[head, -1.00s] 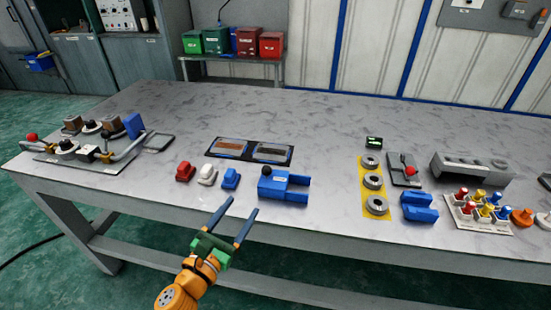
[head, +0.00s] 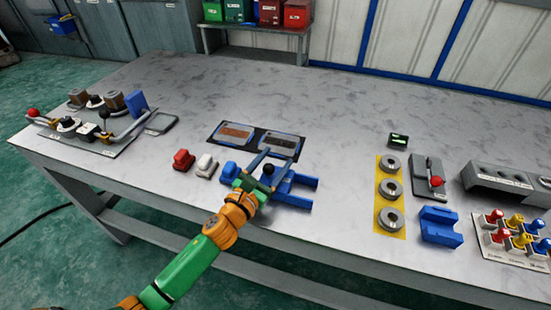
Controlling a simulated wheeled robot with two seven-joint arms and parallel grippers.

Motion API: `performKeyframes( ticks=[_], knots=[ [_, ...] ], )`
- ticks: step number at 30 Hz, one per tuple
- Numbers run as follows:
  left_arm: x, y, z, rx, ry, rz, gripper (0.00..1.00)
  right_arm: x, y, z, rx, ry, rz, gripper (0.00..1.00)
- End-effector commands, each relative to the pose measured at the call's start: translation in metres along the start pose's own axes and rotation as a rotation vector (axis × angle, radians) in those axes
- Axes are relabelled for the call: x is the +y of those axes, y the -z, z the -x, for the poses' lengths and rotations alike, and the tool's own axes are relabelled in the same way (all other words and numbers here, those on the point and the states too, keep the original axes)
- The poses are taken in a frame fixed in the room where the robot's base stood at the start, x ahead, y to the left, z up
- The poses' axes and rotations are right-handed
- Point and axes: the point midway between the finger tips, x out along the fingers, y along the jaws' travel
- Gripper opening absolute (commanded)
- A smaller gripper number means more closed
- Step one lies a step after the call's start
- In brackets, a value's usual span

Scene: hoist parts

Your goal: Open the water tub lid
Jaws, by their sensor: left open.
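Two shallow rectangular tubs sit side by side on a black mat (head: 213,138) near the middle of the table. The left tub (head: 236,133) looks brown inside, the right tub (head: 278,142) dark grey. Their labels are too small to read, so I cannot tell which is the water tub or make out a lid. My left gripper (head: 277,162) is open, its fingers pointing away over the blue two-pronged holder (head: 298,181), just in front of the right tub. A black round knob (head: 268,170) shows between the fingers. The gripper partly hides the holder. My right gripper is not in view.
Red (head: 183,160), white (head: 205,164) and blue (head: 229,171) blocks stand left of the gripper. A yellow strip with rings (head: 390,188), a red-knobbed lever (head: 436,182) and a blue cradle (head: 440,228) lie right. A lever panel (head: 92,135) is far left. The table's back is clear.

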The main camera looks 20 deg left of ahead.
Motion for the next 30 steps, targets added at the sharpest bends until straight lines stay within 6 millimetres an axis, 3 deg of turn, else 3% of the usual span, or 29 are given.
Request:
performKeyframes(
  ticks=[9,16,30],
  knots=[
    [-0.0005,0.0000,-0.0046,0.000,0.001,0.002,0.63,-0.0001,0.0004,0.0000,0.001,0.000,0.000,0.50],
    [-0.0004,0.0001,-0.0044,0.000,0.001,0.001,0.01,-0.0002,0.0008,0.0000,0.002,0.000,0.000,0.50],
    [-0.0004,0.0001,-0.0043,0.000,0.001,0.001,0.00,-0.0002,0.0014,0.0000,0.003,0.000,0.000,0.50]
  ],
)
